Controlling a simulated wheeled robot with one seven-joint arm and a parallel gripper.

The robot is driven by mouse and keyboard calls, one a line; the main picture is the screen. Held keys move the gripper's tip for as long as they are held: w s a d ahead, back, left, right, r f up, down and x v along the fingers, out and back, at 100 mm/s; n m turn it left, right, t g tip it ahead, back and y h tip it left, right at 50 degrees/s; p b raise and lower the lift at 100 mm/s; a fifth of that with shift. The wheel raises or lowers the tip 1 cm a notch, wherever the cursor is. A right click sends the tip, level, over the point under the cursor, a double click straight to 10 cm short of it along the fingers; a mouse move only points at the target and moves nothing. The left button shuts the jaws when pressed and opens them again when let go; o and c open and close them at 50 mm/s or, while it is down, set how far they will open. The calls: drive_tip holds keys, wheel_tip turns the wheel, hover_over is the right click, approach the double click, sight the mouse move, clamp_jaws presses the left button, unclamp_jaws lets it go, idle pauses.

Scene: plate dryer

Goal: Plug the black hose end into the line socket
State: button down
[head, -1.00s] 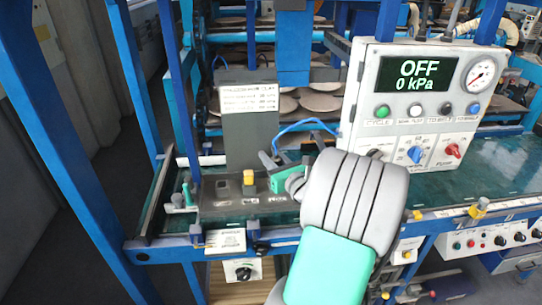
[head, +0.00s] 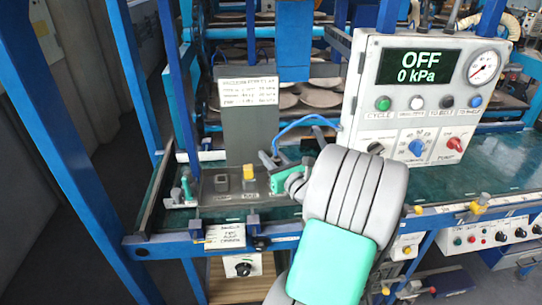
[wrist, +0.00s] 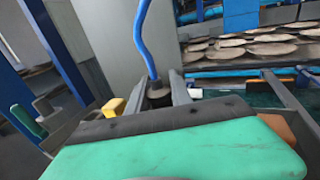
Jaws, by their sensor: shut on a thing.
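My gripper (head: 268,160) is at the right of a grey fixture base (head: 213,200). In the wrist view my gripper (wrist: 167,90) has its grey fingers shut on the black hose end (wrist: 158,93). The blue hose (wrist: 142,38) rises from it, and in the head view the blue hose (head: 300,122) arcs toward the control box. A yellow block (head: 248,172) stands on the base just left of the fingers; it also shows in the wrist view (wrist: 113,107). I cannot tell which opening is the line socket. The tip of the hose end is hidden.
A grey upright with a printed sign (head: 249,92) stands behind the base. The control box (head: 362,95) is to the right, its display reading OFF, 0 kPa. A green clamp (head: 186,184) is at the left. Blue posts (head: 85,130) frame the left side.

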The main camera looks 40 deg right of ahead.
sight(278, 165)
drive_tip(key=shift+f, duration=0.3)
idle(0.4)
drive_tip(key=c, duration=1.1)
unclamp_jaws()
drive_tip(key=shift+s, duration=0.1)
drive_tip(key=b+v, duration=0.1)
drive_tip(key=v, duration=0.6)
drive_tip(key=shift+s, duration=0.35)
